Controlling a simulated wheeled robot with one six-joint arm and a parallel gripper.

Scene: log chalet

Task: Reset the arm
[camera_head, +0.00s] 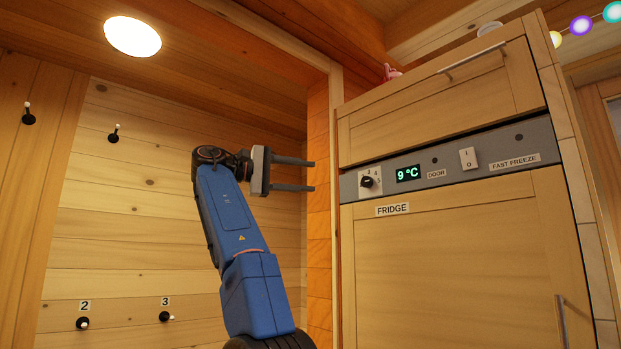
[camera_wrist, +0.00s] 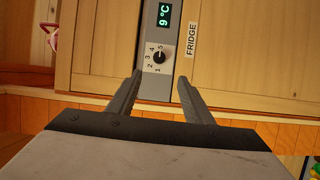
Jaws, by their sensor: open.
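My blue arm (camera_head: 236,232) rises from the bottom of the head view and bends at the top. My gripper (camera_head: 312,176) points right toward the fridge, with its two fingers apart and nothing between them. In the wrist view my gripper (camera_wrist: 158,80) is also open and empty. Beyond its fingertips is the fridge's control panel with the numbered dial (camera_wrist: 159,57). The fingers appear apart from the dial.
The wooden fridge (camera_head: 450,262) stands at the right, with a grey panel (camera_head: 446,160), a 9 °C display (camera_head: 408,173), a dial (camera_head: 368,181) and a switch (camera_head: 468,158). Wall hooks (camera_head: 83,323) are on the left. A wooden wall edge (camera_head: 319,200) lies beside my gripper.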

